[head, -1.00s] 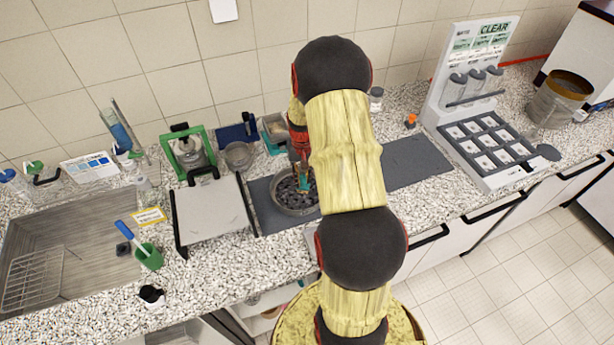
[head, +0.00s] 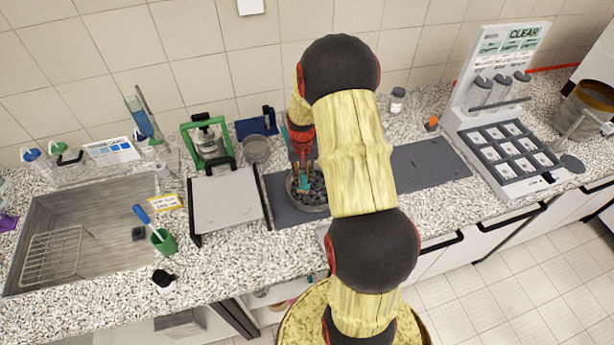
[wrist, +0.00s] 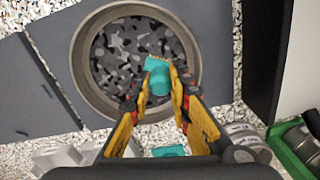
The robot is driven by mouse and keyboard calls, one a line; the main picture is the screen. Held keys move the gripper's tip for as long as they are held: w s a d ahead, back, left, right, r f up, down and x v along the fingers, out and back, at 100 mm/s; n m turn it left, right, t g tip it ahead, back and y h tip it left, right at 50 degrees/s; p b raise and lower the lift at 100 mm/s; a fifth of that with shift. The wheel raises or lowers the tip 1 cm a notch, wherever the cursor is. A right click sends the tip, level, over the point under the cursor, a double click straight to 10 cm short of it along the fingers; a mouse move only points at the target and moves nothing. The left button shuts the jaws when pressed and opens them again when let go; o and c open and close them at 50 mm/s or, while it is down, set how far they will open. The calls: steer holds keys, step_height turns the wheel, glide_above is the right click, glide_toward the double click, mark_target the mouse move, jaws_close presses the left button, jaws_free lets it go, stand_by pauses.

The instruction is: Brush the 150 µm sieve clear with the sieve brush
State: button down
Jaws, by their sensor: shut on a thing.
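The sieve is a round metal pan with a broad rim (wrist: 84,72), its mesh patched in dark and lighter grey; in the head view it (head: 318,209) lies on a dark grey mat, partly behind my arm. The teal sieve brush (wrist: 160,82) is held over the sieve; its tan bristle end is at or just above the mesh, contact unclear. It also shows in the head view (head: 304,183). My gripper (wrist: 168,88) is shut on the brush, with the yellow fingers on either side of it. No 150 µm marking is readable.
The dark mat (head: 430,165) extends right to a rack of small trays (head: 505,150) under a CLEAR board. A black-handled flat white board (head: 222,205) stands left of the sieve. A green-framed device (head: 208,140) and blue holder (head: 257,124) are behind. A sink (head: 110,245) is far left.

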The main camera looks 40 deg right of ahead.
steer(key=shift+s+d, duration=0.7)
steer(key=shift+d, duration=0.4)
steer(key=shift+s+d, duration=0.65)
steer(key=shift+d, duration=0.45)
steer(key=shift+s+d, duration=0.7)
steer(key=shift+d, duration=0.4)
steer(key=shift+w+a, duration=0.65)
steer(key=shift+a, duration=0.45)
steer(key=shift+w+a, duration=0.7)
steer(key=shift+a, duration=0.45)
steer(key=shift+w+a, duration=0.65)
steer(key=shift+a, duration=0.45)
steer(key=shift+s+d, duration=0.65)
steer(key=shift+d, duration=0.45)
steer(key=shift+s+d, duration=0.7)
steer(key=shift+d, duration=0.45)
steer(key=shift+s+d, duration=0.65)
steer(key=shift+d, duration=0.45)
steer(key=shift+r, duration=0.1)
step_height(320, 180, up, 9)
steer(key=p, duration=0.5)
